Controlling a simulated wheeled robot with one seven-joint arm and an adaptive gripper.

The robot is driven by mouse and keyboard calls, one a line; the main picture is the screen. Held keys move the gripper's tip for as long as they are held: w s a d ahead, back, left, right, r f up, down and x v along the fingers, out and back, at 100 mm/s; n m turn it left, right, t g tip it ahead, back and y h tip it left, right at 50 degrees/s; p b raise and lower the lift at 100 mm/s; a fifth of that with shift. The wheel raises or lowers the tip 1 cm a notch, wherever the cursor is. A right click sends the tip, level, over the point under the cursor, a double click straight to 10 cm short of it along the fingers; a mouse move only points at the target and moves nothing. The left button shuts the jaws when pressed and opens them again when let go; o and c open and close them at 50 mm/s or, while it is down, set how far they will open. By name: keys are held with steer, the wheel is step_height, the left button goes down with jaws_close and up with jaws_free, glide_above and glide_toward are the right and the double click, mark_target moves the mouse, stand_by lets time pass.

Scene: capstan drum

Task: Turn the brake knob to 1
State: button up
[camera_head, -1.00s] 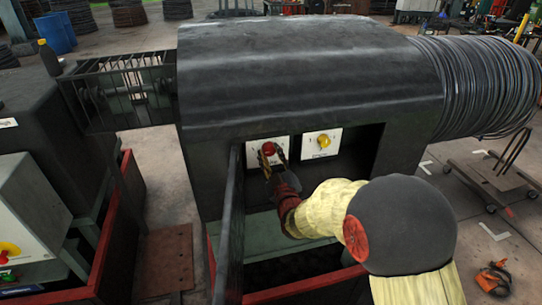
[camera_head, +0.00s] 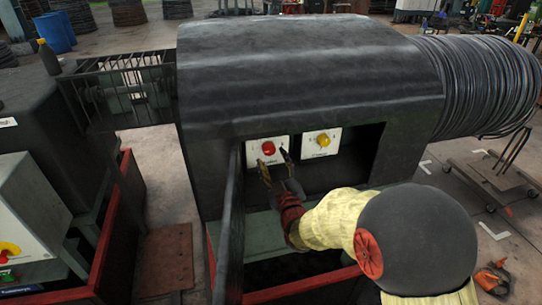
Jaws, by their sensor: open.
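A red knob (camera_head: 268,147) sits on a small white plate in the recess of the dark machine housing. A yellow knob (camera_head: 323,140) sits on a second white plate to its right. The labels are too small to read, so I cannot tell which one is the brake knob or what number either points to. My gripper (camera_head: 274,160) is open and empty just below and in front of the red knob. Its fingers point up toward that knob, and the knob shows clear of them.
A dark upright panel edge (camera_head: 229,225) stands close to the left of my gripper. The dark housing (camera_head: 310,70) overhangs the recess. A large wire coil (camera_head: 475,85) is at the right. A red-framed machine (camera_head: 105,230) stands at the left.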

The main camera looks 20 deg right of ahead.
steer(key=s, duration=0.5)
steer(key=s+f, duration=0.1)
steer(key=s, duration=0.2)
steer(key=shift+s, duration=0.3)
steer(key=shift+r, duration=0.1)
steer(key=r+m+g, duration=0.1)
steer(key=g, duration=0.1)
steer(key=shift+r+g, duration=0.3)
steer(key=shift+r, duration=0.1)
steer(key=s+r+m+g, duration=0.2)
steer(key=s+m+g, duration=0.4)
steer(key=s, duration=2.2)
steer(key=g, duration=0.5)
steer(key=shift+s, duration=0.25)
steer(key=shift+r, duration=0.1)
